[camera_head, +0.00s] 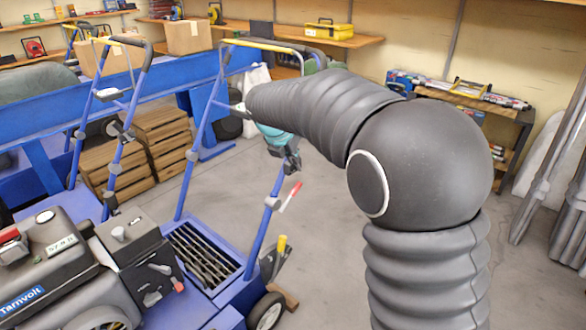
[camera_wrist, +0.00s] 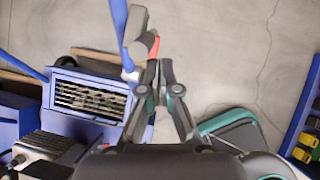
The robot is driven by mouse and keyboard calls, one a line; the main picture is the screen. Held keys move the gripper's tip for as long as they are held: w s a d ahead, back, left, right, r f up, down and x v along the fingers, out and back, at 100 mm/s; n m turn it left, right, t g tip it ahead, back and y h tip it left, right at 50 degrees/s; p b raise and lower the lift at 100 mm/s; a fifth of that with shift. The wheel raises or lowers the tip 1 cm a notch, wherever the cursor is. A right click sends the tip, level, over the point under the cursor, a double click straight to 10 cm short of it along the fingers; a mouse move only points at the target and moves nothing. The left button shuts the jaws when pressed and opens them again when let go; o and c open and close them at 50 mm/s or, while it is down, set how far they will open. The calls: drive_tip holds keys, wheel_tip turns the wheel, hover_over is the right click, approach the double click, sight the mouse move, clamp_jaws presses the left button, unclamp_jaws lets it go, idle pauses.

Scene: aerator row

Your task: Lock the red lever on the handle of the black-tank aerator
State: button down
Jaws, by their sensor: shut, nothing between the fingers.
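The red lever (camera_head: 291,196) sits at a grey clamp (camera_head: 272,203) on the blue handle tube (camera_head: 259,238) of the aerator. It sticks out from the tube, tilted up and to the right. The aerator's dark body (camera_head: 60,255) with its Tarnvolt label is at the lower left. My gripper (camera_head: 293,162) is shut and empty, above the lever in the head view. In the wrist view the fingertips of my gripper (camera_wrist: 158,68) point at the red lever (camera_wrist: 154,47), which shows just beyond them. I cannot tell whether they touch.
A second blue handle (camera_head: 114,150) stands to the left. Wooden crates (camera_head: 160,135) are behind. A black wheel (camera_head: 266,312) and a yellow-topped part (camera_head: 281,244) are below the lever. A tool shelf (camera_head: 475,95) is at the right. The concrete floor (camera_head: 325,235) right of the handle is clear.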

drive_tip(key=shift+s+r, duration=0.1)
drive_tip(key=shift+r, duration=0.35)
drive_tip(key=c, duration=1.5)
unclamp_jaws()
drive_tip(key=shift+r, duration=0.1)
drive_tip(key=shift+c, duration=0.2)
drive_tip(key=o, duration=0.4)
drive_tip(key=shift+s+a+b, duration=0.1)
drive_tip(key=shift+s+b, duration=0.05)
drive_tip(key=shift+b, duration=0.2)
drive_tip(key=shift+o, duration=0.4)
drive_tip(key=shift+a+f+b, duration=0.1)
drive_tip(key=shift+f+b, duration=0.25)
drive_tip(key=shift+f, duration=0.1)
drive_tip(key=s+a+f+m+y+b, duration=0.2)
drive_tip(key=s+a+f+m+b, duration=0.15)
drive_tip(key=f, duration=0.65)
drive_tip(key=s+a+f+m+y+b, duration=0.25)
drive_tip(key=s+a+f+b, duration=0.2)
drive_tip(key=f, duration=0.45)
drive_tip(key=m+t+h+b, duration=0.25)
drive_tip(key=m+t, duration=0.95)
drive_tip(key=m, duration=2.3)
approach(297, 189)
drive_tip(key=w, duration=1.1)
drive_tip(key=shift+w+d, duration=0.1)
drive_tip(key=shift+d, duration=0.1)
